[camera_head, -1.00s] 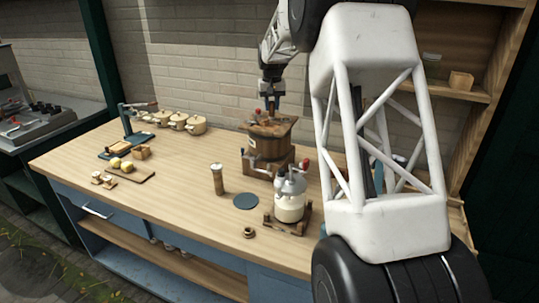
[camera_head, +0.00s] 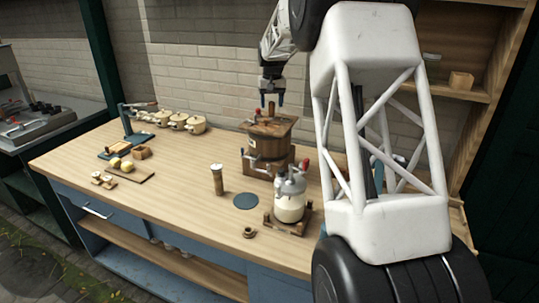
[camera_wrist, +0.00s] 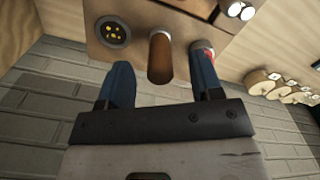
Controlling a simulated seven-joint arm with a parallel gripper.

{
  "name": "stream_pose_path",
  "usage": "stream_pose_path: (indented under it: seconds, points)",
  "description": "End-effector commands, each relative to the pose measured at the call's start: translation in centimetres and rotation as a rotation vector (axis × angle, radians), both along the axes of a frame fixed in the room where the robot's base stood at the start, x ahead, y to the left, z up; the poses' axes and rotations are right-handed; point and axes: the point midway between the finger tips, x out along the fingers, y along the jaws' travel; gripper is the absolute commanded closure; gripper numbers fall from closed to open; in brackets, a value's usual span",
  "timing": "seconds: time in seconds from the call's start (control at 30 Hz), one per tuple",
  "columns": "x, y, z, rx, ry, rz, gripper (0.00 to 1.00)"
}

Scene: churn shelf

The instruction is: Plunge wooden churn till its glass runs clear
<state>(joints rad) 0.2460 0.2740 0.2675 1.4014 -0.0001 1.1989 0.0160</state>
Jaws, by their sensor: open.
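The wooden churn (camera_head: 268,146), a brown box-like vessel with a metal fitting on its front, stands upright at the back of the bench. My gripper (camera_head: 271,102) points down just above its lid, fingers apart. In the wrist view, the round wooden plunger handle (camera_wrist: 160,58) rises from the lid between and just beyond the open blue fingertips of my gripper (camera_wrist: 161,75). I cannot tell whether either finger touches it. A round dark-rimmed glass (camera_wrist: 113,32) with yellow spots sits in the lid left of the handle. A red part (camera_wrist: 207,47) shows behind the right finger.
A glass jar churn (camera_head: 290,197) with a metal top stands in front of the wooden churn. A tall jar (camera_head: 217,180) and a dark round mat (camera_head: 246,201) are nearby.

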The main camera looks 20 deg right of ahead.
Motion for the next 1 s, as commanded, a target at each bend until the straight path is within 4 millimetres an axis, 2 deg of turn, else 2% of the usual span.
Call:
stream_pose_path:
  seconds: [1.0]
  points:
    - [0.0, 0.0, 5.6, 0.000, -0.001, 0.000, 0.40]
